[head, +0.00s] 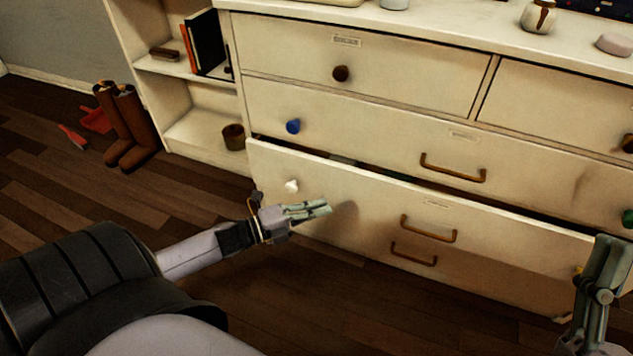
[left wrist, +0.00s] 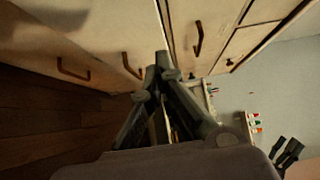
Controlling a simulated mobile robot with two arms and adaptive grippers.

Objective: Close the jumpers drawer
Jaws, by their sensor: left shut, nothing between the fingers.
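A cream drawer (head: 345,190) stands slightly open in the lower part of the dresser. It has a white knob (head: 291,186), a brass handle (head: 428,229) and a label too small to read. A narrow dark gap shows along its top edge, with some cloth inside. My left gripper (head: 326,208) is shut and empty, in front of the drawer's left part; contact is unclear. In the left wrist view, its closed fingers (left wrist: 163,66) show near the drawer fronts. My right gripper (head: 612,250) is at the right edge, near the drawer's right end; its jaws are unclear.
The drawer above, with a blue knob (head: 293,126), looks shut. A bottom drawer handle (head: 413,254) shows below the open drawer. A shelf unit (head: 190,70) and brown boots (head: 128,130) stand at the left. The wooden floor (head: 60,200) between is mostly clear.

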